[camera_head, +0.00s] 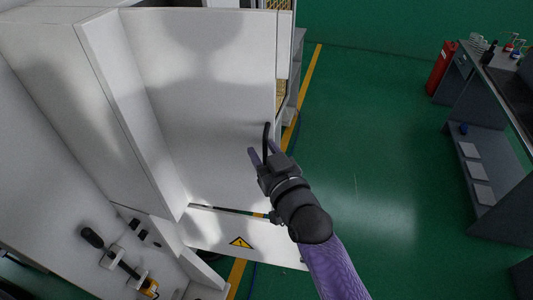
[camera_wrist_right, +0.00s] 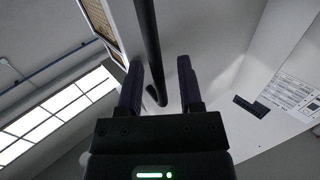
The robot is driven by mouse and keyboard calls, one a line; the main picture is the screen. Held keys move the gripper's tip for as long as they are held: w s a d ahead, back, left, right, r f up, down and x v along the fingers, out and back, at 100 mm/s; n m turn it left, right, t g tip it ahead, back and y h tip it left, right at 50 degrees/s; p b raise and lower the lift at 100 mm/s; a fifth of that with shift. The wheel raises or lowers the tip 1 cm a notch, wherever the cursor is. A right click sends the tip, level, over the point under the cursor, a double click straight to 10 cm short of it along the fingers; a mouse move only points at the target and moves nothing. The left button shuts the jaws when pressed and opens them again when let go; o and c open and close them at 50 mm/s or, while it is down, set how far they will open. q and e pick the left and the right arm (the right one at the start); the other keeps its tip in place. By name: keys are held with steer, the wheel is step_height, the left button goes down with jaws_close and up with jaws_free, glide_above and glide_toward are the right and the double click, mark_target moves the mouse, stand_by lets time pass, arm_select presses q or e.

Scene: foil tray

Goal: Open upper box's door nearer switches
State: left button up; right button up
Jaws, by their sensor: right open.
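A white box door (camera_head: 205,90) with a thin black upright handle (camera_head: 266,132) near its right edge fills the upper left of the head view. My right gripper (camera_head: 262,149) is at the handle's lower part, its fingers open. In the wrist view the black handle (camera_wrist_right: 150,45) passes between the two open fingers (camera_wrist_right: 160,75), with space on the right side. I cannot tell whether the fingers touch it. I cannot tell whether the door stands slightly ajar. Small black switches (camera_head: 142,235) seem to sit at the lower left. My left gripper is not in view.
A white lower panel with a yellow warning sign (camera_head: 241,242) lies below the door. A tool with a black handle (camera_head: 93,238) hangs at lower left. Green floor (camera_head: 365,150) to the right is clear. A grey workbench (camera_head: 505,140) and a red cylinder (camera_head: 440,68) stand at far right.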

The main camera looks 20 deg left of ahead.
steer(key=b+v, duration=0.1)
steer(key=v, duration=0.9)
